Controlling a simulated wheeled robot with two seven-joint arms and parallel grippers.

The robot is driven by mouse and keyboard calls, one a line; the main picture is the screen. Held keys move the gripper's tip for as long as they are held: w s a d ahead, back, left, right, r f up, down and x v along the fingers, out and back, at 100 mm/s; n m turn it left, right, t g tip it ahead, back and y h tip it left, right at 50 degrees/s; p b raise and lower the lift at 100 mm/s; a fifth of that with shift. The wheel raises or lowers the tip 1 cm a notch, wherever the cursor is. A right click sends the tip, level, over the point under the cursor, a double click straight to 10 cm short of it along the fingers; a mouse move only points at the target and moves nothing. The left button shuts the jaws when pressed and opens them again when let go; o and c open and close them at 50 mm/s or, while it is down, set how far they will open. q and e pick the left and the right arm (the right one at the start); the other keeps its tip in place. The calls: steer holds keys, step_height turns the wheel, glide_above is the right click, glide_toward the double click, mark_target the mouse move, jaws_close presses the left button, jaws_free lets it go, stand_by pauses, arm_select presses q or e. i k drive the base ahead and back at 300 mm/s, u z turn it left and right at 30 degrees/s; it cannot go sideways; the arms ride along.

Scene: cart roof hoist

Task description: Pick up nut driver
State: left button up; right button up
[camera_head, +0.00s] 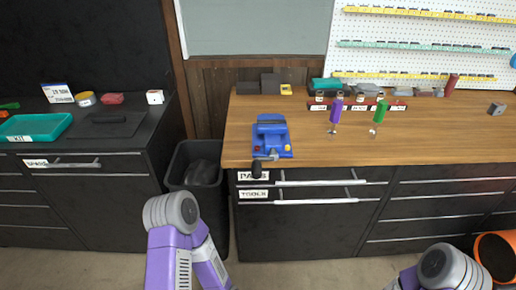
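Two hand tools show at the wooden bench top, one with a purple handle (336,108) and one with a green handle (380,111). Both point handle up, with thin metal shafts reaching down in front of a red labelled rack (357,105). Either could be the nut driver; their tips are too small to tell apart. Neither gripper is in view. Only purple and grey links of my arms show at the bottom, well below the tools.
A blue vise (271,138) stands at the bench's front left. Drawers labelled PARTS and TOOLS are below. A black bin (186,160) stands between the bench and the dark left counter, which holds a teal tray (35,139).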

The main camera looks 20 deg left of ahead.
mark_target(337, 108)
steer(key=z, duration=1.45)
steer(key=i, duration=1.45)
steer(key=u, duration=2.25)
